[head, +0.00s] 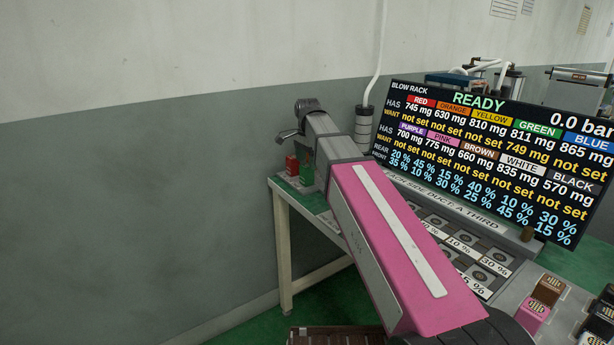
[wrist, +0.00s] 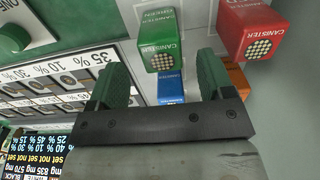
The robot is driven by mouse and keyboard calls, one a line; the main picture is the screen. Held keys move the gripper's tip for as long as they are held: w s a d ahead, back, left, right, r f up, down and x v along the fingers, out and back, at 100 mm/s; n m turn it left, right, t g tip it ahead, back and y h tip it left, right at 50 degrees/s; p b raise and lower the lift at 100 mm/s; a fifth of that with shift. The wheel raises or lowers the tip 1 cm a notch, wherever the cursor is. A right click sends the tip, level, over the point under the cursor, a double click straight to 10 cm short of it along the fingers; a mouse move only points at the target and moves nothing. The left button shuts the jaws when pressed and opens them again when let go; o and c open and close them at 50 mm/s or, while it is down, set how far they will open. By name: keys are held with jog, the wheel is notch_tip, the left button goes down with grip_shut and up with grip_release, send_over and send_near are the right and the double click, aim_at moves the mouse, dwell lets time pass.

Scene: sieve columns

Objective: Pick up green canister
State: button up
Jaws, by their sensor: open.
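The green canister (wrist: 159,52) has a dotted face and a "CANISTER" label, and shows in the upper middle of the wrist view. My gripper (wrist: 162,63) is open, with its two dark green fingers apart. In the wrist picture the canister appears between and beyond the fingertips. No contact is visible, and the remaining distance is hard to judge. In the head view a small green block (head: 306,175), apparently the same canister, stands at the table's far left end, below my wrist and partly hidden by my arm.
A red canister (wrist: 252,35) stands to the right of the green one. A blue canister (wrist: 171,88) and an orange one (wrist: 237,77) are partly hidden by my gripper. Labelled rack slots (wrist: 60,82) lie left. The display (head: 490,160) stands at the table's back.

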aim_at(307, 166)
jog(key=shift+a+f, duration=0.1)
jog(key=shift+f, duration=2.7)
jog(key=c, duration=1.1)
